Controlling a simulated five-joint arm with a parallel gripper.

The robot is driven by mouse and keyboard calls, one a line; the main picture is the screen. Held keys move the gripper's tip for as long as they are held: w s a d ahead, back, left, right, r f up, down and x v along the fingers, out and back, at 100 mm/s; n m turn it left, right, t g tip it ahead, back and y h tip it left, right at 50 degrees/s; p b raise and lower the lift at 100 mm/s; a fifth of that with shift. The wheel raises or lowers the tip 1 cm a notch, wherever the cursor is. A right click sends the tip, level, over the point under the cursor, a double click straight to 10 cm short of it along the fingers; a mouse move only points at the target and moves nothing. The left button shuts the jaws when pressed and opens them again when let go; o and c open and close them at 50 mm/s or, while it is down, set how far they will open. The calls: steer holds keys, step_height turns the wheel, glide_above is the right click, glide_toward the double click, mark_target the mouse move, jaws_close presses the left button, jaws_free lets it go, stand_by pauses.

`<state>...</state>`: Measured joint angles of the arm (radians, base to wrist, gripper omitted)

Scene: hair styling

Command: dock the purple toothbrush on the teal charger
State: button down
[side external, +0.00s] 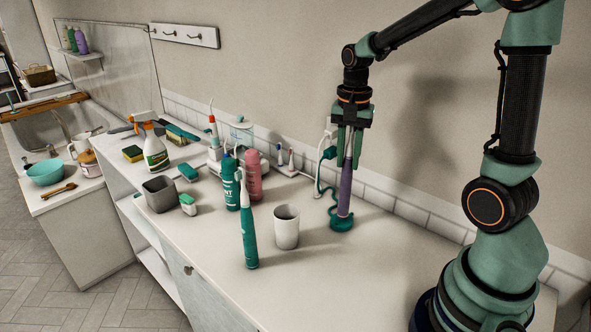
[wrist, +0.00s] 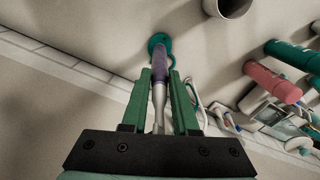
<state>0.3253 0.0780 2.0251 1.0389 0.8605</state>
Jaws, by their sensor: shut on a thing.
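The purple toothbrush (side external: 345,190) is upright, its lower end at the teal charger (side external: 341,221) on the counter. The side view shows it at or on the charger; I cannot tell if it is fully seated. My gripper (side external: 349,140) points down and is shut on the upper, pale part of the toothbrush. In the wrist view the green fingers (wrist: 173,100) flank the toothbrush (wrist: 159,68), and its purple end overlaps the teal charger disc (wrist: 158,43). The charger's teal cord runs back to the wall outlet.
A white cup (side external: 286,228) stands left of the charger. A teal toothbrush (side external: 248,225) stands further left, before a teal bottle (side external: 230,185) and a pink bottle (side external: 253,176). The counter (side external: 400,265) to the right and front of the charger is clear. A tiled wall runs behind.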

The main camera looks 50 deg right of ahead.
steer(key=shift+f, duration=0.6)
stand_by(0.3)
steer(key=c, duration=1)
jaws_free()
steer(key=shift+o, duration=0.2)
steer(key=shift+r, duration=5.5)
